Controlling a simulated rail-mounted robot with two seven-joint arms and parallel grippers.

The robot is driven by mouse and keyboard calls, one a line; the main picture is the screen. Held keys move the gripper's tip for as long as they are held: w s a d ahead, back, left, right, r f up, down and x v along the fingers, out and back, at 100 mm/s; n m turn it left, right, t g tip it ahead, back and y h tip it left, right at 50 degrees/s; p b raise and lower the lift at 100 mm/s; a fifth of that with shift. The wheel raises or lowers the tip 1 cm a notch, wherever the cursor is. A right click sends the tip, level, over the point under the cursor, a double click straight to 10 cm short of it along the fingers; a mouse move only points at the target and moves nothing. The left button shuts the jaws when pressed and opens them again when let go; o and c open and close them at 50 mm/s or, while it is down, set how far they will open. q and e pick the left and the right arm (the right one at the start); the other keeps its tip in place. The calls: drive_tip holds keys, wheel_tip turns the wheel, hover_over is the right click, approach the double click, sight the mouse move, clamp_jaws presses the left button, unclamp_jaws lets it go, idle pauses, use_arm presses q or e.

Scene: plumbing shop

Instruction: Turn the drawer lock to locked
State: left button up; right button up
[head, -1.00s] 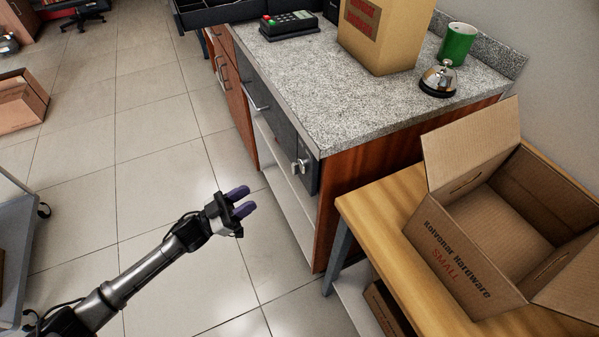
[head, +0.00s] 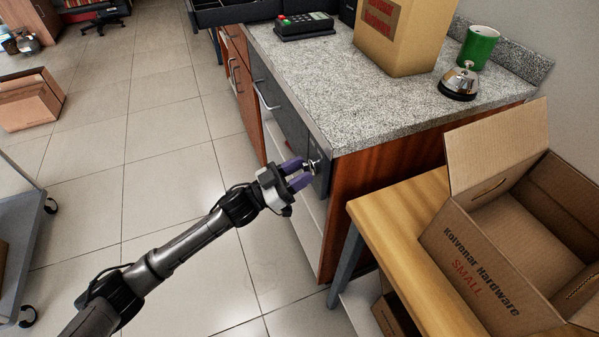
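The drawer lock (head: 313,167) is a small silver knob on the dark grey drawer front (head: 285,122), near its right end under the counter top. My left gripper (head: 303,172) has purple fingers, spread apart, and its tips are right at the lock. The fingers partly hide the lock, so I cannot tell whether they touch it or which way it is turned. The drawer looks closed, with a silver bar handle (head: 264,97) further left. My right gripper is not in view.
The granite counter (head: 330,85) carries a card terminal (head: 303,26), a tan box (head: 400,40), a bell (head: 459,82) and a green cup (head: 479,46). A wooden table (head: 395,210) with an open carton (head: 480,255) stands close on the right.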

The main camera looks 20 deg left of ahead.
use_arm(q)
drive_tip(key=shift+c, duration=0.3)
clamp_jaws()
drive_tip(key=shift+r, duration=0.1)
